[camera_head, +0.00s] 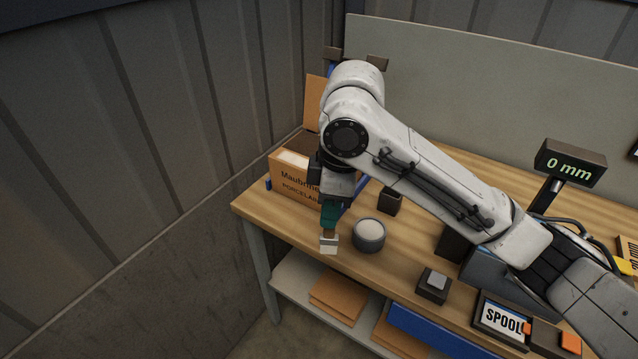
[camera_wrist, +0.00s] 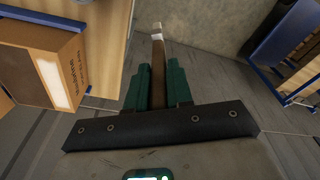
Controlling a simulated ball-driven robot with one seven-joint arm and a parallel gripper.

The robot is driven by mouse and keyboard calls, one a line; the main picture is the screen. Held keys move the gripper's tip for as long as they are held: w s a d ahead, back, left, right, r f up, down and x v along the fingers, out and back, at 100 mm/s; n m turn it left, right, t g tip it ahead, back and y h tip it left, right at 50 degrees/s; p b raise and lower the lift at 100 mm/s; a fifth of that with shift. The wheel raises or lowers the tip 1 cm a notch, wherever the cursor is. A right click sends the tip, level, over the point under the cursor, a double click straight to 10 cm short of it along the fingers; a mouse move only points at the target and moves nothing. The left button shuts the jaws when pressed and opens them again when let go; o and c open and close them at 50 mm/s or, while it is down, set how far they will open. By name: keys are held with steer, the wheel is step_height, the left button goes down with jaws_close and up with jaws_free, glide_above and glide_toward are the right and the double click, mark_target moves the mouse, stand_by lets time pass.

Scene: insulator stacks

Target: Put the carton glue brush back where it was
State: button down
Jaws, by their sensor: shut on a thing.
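My gripper (camera_head: 329,212) has green fingers and is shut on the carton glue brush (camera_head: 329,243), which has a brown handle and a pale, whitish end pointing down. In the head view the brush hangs at the front edge of the wooden workbench, left of a round grey-topped pot (camera_head: 369,235). In the wrist view the fingers (camera_wrist: 158,85) pinch the brown handle of the brush (camera_wrist: 158,45), and its pale tip points away from the gripper. Which spot the brush came from cannot be told.
An open carton (camera_head: 290,178) stands at the bench's left end, behind my gripper. A small dark holder (camera_head: 390,201) stands behind the pot. A dark block (camera_head: 433,286), a SPOOL sign (camera_head: 502,318) and a 0 mm display (camera_head: 571,163) are to the right. Flat cardboard (camera_head: 338,297) lies on the lower shelf.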

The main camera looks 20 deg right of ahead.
steer(key=s+d+f+m, duration=0.3)
steer(key=f+m, duration=0.1)
steer(key=f, duration=0.5)
steer(key=s+d+f+m, duration=0.2)
steer(key=d+f+m, duration=0.1)
steer(key=f, duration=0.6)
steer(key=s+d+f+m+h, duration=0.1)
steer(key=s+d+f+m, duration=0.2)
steer(key=f, duration=0.7)
steer(key=m, duration=0.2)
steer(key=shift+s+d+m+t, duration=0.15)
steer(key=shift+s+m+t, duration=0.2)
steer(key=shift+m+t, duration=0.05)
steer(key=shift+s, duration=0.1)
